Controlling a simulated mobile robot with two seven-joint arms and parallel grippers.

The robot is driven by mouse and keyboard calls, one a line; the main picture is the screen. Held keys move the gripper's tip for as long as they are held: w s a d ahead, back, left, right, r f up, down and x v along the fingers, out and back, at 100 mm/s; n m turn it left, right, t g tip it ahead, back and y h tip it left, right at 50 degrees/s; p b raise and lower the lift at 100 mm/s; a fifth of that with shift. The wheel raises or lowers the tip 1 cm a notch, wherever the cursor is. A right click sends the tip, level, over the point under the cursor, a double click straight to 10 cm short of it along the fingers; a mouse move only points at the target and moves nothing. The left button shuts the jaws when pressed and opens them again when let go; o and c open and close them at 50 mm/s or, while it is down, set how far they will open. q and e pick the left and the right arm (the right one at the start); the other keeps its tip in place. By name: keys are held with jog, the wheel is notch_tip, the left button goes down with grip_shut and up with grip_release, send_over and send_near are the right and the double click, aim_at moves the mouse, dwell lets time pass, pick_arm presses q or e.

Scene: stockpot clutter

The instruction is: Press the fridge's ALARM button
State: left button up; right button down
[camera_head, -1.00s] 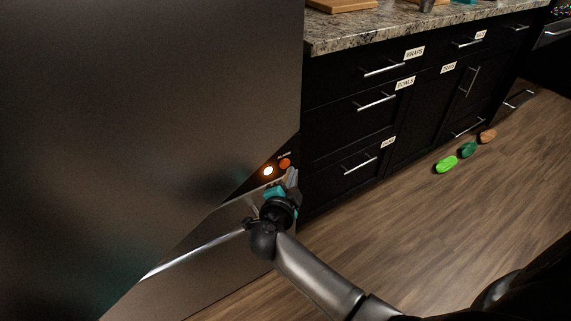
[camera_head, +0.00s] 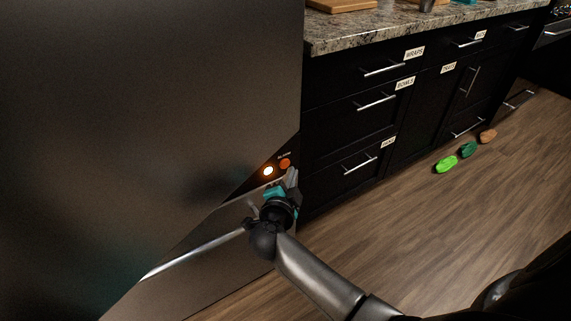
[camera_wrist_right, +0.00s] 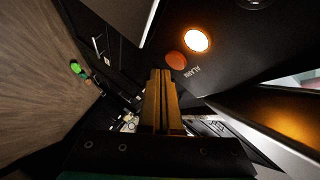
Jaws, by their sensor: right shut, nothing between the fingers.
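The fridge (camera_head: 150,100) fills the left of the head view. Its orange ALARM button (camera_head: 285,163) sits on a dark panel at the fridge's right edge, beside a glowing round light (camera_head: 268,171). The right wrist view shows the orange button (camera_wrist_right: 176,60), the lit light (camera_wrist_right: 197,40) and the ALARM label (camera_wrist_right: 192,73). My right gripper (camera_head: 291,174) is shut and empty, just below the button in the head view. In the wrist view its fingertips (camera_wrist_right: 161,74) lie close to the button; whether they touch it I cannot tell. My left gripper is not in view.
Black drawers (camera_head: 345,130) with metal handles and labels stand right of the fridge under a granite counter (camera_head: 370,30). Green and brown objects, including a bright green one (camera_head: 446,164), lie on the wooden floor (camera_head: 420,230). The fridge's metal handle bar (camera_head: 195,252) runs below the panel.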

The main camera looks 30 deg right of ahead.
jog(key=shift+w, duration=0.1)
dwell(0.5)
jog(key=shift+w, duration=0.35)
dwell(0.3)
jog(key=shift+w+a+p, duration=0.1)
jog(key=shift+w+p, duration=0.2)
jog(key=shift+w, duration=0.05)
jog(key=shift+s, duration=0.1)
dwell(0.5)
jog(key=shift+s+p, duration=0.7)
